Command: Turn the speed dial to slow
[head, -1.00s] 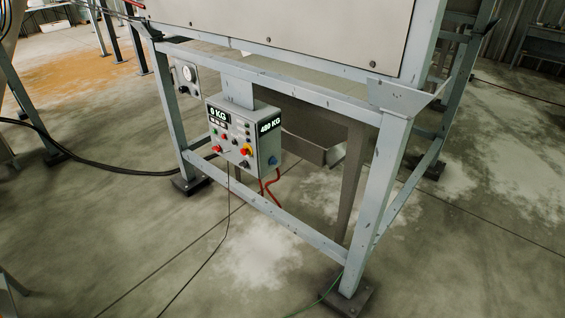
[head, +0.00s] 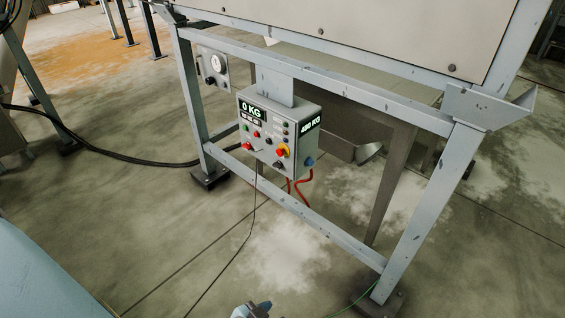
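The control box (head: 277,138) hangs on the steel frame, left of centre in the head view. Its front has a "0 KG" display, small lamps and buttons, a red knob on a yellow base (head: 283,152) and small dark knobs (head: 279,165). Which one is the speed dial, and where it points, is too small to tell. A small grey-blue part at the bottom edge looks like the tip of my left gripper (head: 250,310). It is well below and apart from the box, mostly cut off. My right gripper is out of view.
A round gauge (head: 215,63) sits on a plate behind the box. Frame legs (head: 430,213) and a low crossbar (head: 300,220) stand around it. Red cables and a thin black cable hang below the box. The dusty floor in front is mostly clear.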

